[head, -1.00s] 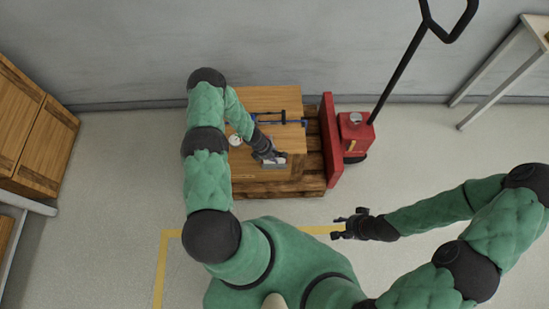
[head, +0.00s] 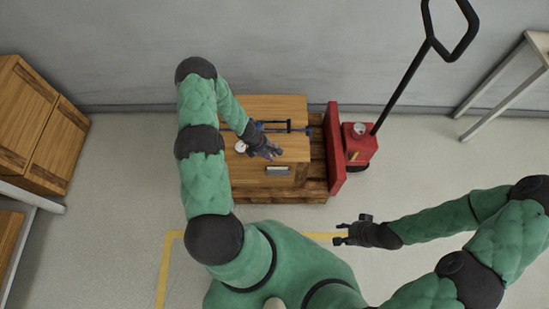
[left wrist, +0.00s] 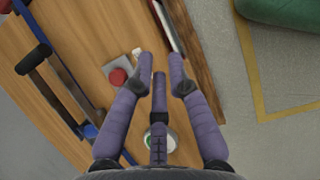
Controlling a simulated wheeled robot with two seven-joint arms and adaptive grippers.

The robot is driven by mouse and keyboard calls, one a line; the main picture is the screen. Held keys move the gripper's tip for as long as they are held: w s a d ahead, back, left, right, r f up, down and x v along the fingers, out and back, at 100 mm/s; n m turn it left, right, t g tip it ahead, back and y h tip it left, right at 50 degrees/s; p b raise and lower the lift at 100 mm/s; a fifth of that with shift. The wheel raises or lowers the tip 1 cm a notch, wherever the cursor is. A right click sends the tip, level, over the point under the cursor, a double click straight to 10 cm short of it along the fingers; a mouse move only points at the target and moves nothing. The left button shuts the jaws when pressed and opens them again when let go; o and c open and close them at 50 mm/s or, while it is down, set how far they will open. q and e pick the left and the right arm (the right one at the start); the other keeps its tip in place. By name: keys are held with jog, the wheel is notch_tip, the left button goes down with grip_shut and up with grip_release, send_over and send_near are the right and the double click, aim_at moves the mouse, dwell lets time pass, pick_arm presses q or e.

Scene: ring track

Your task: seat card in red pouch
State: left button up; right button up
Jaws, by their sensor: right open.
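My left gripper (head: 274,152) is above the wooden block's top, near a narrow grey holder (head: 278,170). In the left wrist view its fingers (left wrist: 161,66) are apart with nothing visible between them. The holder also shows there (left wrist: 170,25), beyond the fingertips, with a dark frame and a reddish strip. I cannot tell whether that strip is the red pouch, and I cannot make out the card. My right gripper (head: 343,233) is open and empty above the floor, right of the block.
The wooden block (head: 250,108) sits on a pallet beside a red pallet jack (head: 358,145). On it are a white round dial (head: 240,147), a blue rail with a black bar (head: 285,127), and a grey plate with a red round knob (left wrist: 117,77).

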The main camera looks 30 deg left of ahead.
pick_arm(q)
jog(key=s+d+r+m+g, duration=0.1)
jog(key=s+d+r+m, duration=0.4)
jog(key=d+m, duration=0.6)
jog(key=s+d+r+m+g, duration=0.1)
jog(key=s+d+r+m, duration=0.5)
jog(key=s+d+m, duration=0.4)
jog(key=shift+s+d+m, duration=0.3)
jog(key=shift+d+m, duration=0.1)
jog(key=shift+m, duration=0.1)
